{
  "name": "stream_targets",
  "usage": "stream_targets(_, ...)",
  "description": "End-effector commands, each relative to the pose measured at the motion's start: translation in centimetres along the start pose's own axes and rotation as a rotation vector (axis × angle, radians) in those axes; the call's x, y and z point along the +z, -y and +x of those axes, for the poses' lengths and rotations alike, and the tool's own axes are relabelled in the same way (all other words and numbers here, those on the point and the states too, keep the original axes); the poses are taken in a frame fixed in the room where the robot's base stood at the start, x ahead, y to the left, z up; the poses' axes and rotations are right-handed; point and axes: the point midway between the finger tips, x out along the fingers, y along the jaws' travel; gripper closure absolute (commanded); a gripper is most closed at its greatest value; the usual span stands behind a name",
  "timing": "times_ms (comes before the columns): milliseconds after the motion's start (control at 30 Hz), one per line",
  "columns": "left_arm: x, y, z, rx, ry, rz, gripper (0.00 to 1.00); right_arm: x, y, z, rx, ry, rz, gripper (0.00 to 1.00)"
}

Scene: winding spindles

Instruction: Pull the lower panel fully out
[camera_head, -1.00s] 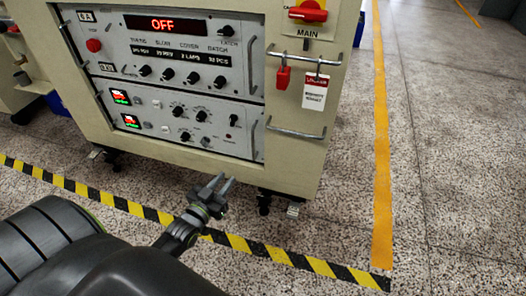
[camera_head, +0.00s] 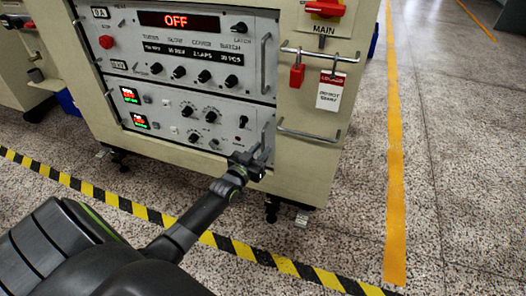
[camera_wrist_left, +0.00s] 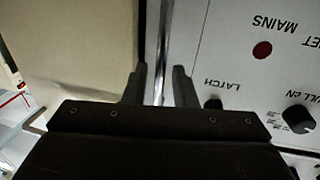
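The lower panel (camera_head: 165,118) is a grey front with two small lit displays at its left and several black knobs. It sits in the beige cabinet, flush under the upper panel (camera_head: 215,62), whose display reads OFF. My left gripper (camera_head: 257,152) is at the lower panel's right edge. In the left wrist view the bright metal handle (camera_wrist_left: 163,45) runs between my left gripper's two fingers (camera_wrist_left: 160,85), with a gap on each side. The fingers are open and straddle it. The word LATCH and a dark knob (camera_wrist_left: 212,103) show beside it. My right gripper is out of view.
Red and white tags (camera_head: 329,92) and a red padlock (camera_head: 297,74) hang from a rail right of the panels. A second rail (camera_head: 308,134) is lower down. Speckled floor with an orange line (camera_head: 394,150) and striped tape (camera_head: 140,211) lies in front.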

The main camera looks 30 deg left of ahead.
Motion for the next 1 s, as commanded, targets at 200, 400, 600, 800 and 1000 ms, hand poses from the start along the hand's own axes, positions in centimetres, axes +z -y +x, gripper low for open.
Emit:
stream_targets(200, 0.1, 0.0, 1.6, 0.000, 0.001, 0.000, 0.75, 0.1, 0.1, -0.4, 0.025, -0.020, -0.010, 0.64)
stream_targets(400, 0.0, 0.0, 1.8, 0.000, 0.001, 0.000, 0.75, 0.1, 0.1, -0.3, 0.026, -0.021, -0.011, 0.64)
stream_targets(600, 0.0, 0.0, 1.8, 0.000, 0.001, 0.000, 0.89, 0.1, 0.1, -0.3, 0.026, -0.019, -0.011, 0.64)
stream_targets(800, 0.0, 0.0, 1.8, 0.000, 0.001, 0.000, 1.00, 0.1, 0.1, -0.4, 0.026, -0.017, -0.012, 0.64)
stream_targets(1000, 0.0, 0.0, 1.7, 0.000, 0.001, 0.000, 1.00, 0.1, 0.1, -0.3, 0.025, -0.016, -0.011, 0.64)
